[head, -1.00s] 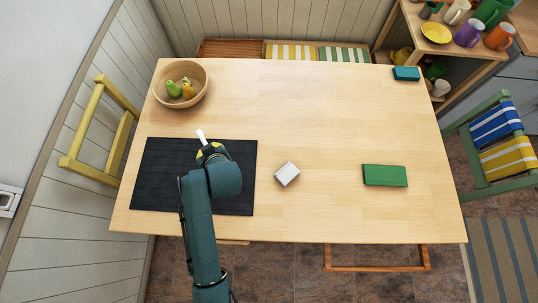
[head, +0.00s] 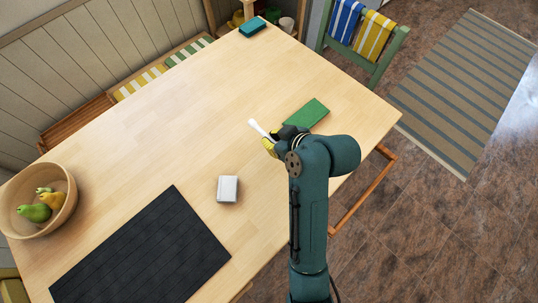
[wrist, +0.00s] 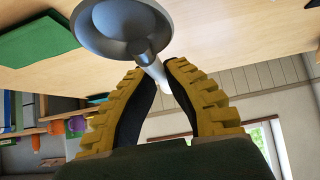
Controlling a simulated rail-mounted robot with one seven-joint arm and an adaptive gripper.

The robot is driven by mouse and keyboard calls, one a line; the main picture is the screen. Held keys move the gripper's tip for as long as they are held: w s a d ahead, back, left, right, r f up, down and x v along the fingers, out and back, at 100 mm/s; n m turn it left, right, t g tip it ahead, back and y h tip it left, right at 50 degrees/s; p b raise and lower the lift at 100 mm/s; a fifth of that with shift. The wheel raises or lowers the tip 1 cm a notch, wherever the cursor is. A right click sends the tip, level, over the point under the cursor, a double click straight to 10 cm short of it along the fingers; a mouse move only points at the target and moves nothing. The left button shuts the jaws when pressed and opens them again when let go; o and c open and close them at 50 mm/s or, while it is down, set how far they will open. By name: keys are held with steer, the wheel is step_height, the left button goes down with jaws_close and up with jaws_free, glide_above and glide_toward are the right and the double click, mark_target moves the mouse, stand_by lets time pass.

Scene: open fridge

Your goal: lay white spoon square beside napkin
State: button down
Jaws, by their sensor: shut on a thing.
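The white spoon (head: 258,128) is in my gripper (head: 273,142), held above the table toward its right part. In the wrist view my gripper (wrist: 160,70) has its yellow ridged fingers closed on the handle of the spoon (wrist: 120,28), and the bowl end sticks out beyond the fingertips. The napkin is a flat green rectangle (head: 306,113) on the table, just right of and behind the gripper in the head view. It also shows at the upper left of the wrist view (wrist: 38,40). The spoon is apart from the napkin.
A small white box (head: 228,189) stands on the table left of my arm. A dark mat (head: 142,252) and a wooden bowl (head: 62,222) with pears are farther left. A teal block (head: 252,27) lies at the far corner. The table between is bare.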

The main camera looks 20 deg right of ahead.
mark_target(266, 152)
step_height(266, 152, down, 9)
steer(key=b, duration=0.3)
steer(key=shift+a, duration=0.1)
steer(key=shift+r, duration=0.15)
steer(key=c, duration=1.2)
jaws_free()
steer(key=shift+c, duration=0.2)
